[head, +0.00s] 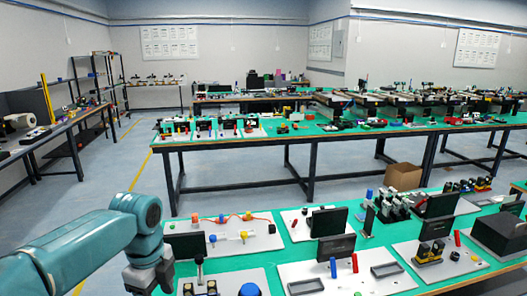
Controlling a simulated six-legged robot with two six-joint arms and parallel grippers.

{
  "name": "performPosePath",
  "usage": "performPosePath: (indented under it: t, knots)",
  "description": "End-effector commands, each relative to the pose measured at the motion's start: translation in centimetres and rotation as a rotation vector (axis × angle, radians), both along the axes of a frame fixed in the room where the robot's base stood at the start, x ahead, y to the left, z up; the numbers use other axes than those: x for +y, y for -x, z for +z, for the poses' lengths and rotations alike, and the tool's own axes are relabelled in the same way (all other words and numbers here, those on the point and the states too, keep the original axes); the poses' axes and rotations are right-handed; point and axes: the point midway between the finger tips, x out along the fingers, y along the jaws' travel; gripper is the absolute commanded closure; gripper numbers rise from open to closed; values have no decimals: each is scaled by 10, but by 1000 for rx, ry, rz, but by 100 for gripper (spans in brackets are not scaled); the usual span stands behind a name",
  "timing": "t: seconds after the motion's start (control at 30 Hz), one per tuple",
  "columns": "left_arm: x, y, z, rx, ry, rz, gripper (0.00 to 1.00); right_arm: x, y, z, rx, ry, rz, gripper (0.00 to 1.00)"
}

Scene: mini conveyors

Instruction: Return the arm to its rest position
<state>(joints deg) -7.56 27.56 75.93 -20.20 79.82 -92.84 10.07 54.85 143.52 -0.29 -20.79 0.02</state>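My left arm (75,245) comes in from the lower left, a teal link ending in a rounded joint. A dark grey part of the arm (148,276) hangs below that joint, in front of the left end of the near green-topped bench (235,277). My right arm and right gripper are not in view.
White boards with small devices stand on the near bench, including a blue dome (249,289), a dark screen (328,221) and a black box (498,236). A longer bench (330,129) stands behind. A cardboard box (403,176) is on the floor. Open floor lies left.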

Motion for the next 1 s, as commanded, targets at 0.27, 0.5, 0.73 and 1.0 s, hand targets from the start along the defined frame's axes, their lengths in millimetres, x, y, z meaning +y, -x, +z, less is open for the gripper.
performPosePath:
  t: [0.27, 0.5, 0.73, 1.0]
  knots:
    - [-17, -7, -63, 13, 54, 157, 41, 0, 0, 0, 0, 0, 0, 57]
    - [-41, 4, -147, 46, 137, 416, 41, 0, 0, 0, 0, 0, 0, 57]
    - [-76, 67, -265, 157, 245, 924, 41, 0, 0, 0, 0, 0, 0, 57]
    - [-99, 193, -351, 305, 278, 1747, 41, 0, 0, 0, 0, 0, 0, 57]
